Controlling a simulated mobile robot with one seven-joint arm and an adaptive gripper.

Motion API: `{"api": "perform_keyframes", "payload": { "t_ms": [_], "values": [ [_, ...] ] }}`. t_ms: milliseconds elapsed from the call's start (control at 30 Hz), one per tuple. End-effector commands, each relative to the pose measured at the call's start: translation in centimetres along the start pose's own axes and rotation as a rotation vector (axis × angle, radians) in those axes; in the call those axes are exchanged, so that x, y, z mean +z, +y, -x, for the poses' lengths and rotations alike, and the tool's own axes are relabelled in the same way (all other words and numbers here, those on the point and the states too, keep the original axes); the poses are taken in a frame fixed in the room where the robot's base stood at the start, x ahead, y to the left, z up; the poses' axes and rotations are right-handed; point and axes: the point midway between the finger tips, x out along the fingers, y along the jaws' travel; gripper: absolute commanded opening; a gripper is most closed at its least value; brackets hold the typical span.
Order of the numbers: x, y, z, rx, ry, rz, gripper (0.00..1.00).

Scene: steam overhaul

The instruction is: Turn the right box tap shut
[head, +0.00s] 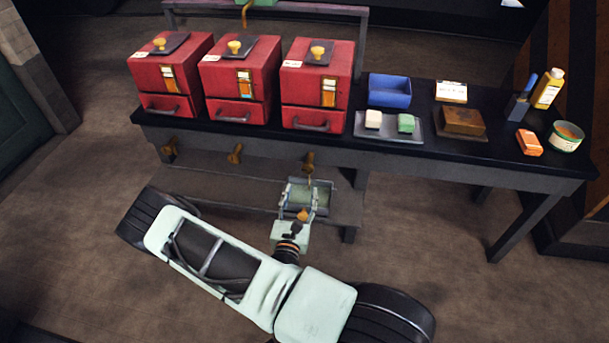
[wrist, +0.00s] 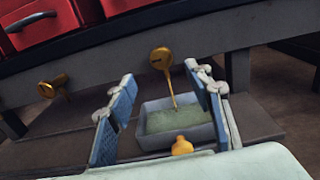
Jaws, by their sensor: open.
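The right box tap (head: 308,160) is brass and sticks out under the bench's front edge, below the right red box (head: 318,86). In the wrist view the tap (wrist: 160,59) has a thin yellowish stream running down from it into a grey tray (wrist: 149,142) holding greenish liquid. My gripper (head: 306,197) is open and empty, low in front of the bench. In the wrist view its blue-padded fingers (wrist: 161,78) stand apart, with the tap beyond and between their tips. The fingers appear clear of the tap.
The middle tap (head: 235,154) and left tap (head: 169,147) stick out to the left. A low shelf (head: 235,200) runs below the bench. A small brass knob (wrist: 181,146) shows before the tray.

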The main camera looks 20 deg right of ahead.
Motion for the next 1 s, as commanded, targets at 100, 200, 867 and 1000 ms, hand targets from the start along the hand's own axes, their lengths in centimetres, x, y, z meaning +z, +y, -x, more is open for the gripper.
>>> {"api": "perform_keyframes", "payload": {
  "t_ms": [100, 200, 867, 1000],
  "values": [
    [-0.1, -0.1, -2.4, -0.004, -0.003, -0.003, 0.47],
    [-0.1, -0.1, -4.4, -0.004, -0.003, -0.003, 0.47],
    [0.1, -0.1, -9.1, -0.003, -0.001, -0.001, 0.47],
    [0.1, -0.1, -9.1, -0.003, -0.001, -0.001, 0.34]
  ]
}}
